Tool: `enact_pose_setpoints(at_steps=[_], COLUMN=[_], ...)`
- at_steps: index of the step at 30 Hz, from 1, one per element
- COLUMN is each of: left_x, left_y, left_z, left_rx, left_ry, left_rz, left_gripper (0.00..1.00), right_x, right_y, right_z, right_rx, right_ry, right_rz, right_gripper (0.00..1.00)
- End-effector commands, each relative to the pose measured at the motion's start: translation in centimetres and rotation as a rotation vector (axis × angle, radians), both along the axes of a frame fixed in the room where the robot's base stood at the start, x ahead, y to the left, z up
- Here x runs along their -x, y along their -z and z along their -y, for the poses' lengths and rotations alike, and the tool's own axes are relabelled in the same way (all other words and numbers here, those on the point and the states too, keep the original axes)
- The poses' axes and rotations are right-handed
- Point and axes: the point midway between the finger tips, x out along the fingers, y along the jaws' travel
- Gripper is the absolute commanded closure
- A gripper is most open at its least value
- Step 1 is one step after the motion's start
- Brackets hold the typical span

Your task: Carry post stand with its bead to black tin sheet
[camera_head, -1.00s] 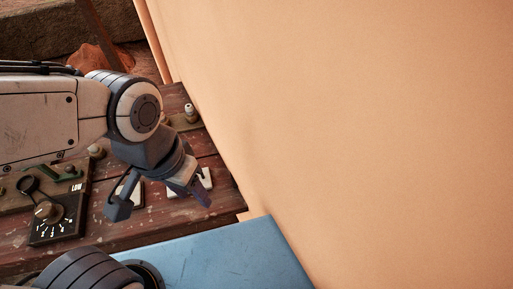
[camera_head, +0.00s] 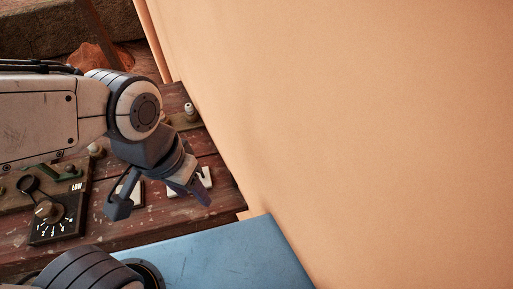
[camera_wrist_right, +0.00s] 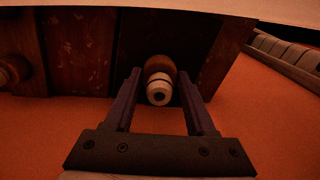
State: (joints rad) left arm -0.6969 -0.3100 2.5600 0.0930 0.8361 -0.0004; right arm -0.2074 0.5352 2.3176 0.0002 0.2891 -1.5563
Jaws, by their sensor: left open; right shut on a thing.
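In the right wrist view, a white round bead with a dark centre (camera_wrist_right: 158,90) sits against a brown rounded body, seemingly the post stand, between the fingers of my right gripper (camera_wrist_right: 160,80). This gripper is shut on the stand; where the fingers touch is too dark to tell. My left gripper (camera_head: 158,205) is open and empty above the plank table in the head view. A dark panel (camera_wrist_right: 212,45) lies behind the bead; I cannot tell whether it is the black tin sheet. My right gripper is outside the head view.
The plank table (camera_head: 100,222) carries a dial box (camera_head: 57,218), a small white-topped post (camera_head: 190,112) and a pale notched piece (camera_head: 204,182). A blue surface (camera_head: 230,252) lies in front. A large tan surface (camera_head: 360,130) fills the right side.

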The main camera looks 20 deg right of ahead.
Motion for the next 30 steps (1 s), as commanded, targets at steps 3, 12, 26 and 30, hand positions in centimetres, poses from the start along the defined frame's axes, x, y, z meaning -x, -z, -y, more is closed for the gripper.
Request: enact_pose_setpoints(at_steps=[3,12,26,30], left_x=[0.00,0.00,0.00,0.00], left_y=[-0.01,0.22,0.41,0.43], left_z=[0.00,0.00,0.00,0.00], left_rx=[0.000,0.000,0.000,0.000], left_ry=[0.000,0.000,0.000,0.000], left_rz=[0.000,0.000,0.000,0.000], left_gripper=[0.50,0.50,0.50,0.50], right_x=[-0.02,-0.01,-0.01,0.00], right_y=[-0.02,0.36,0.77,0.80], right_z=[0.00,0.00,0.00,0.00], right_rx=[0.000,0.000,0.000,0.000], right_ry=[0.000,0.000,0.000,0.000], right_rz=[0.000,0.000,0.001,0.001], right_gripper=[0.84,0.84,0.84,0.84])
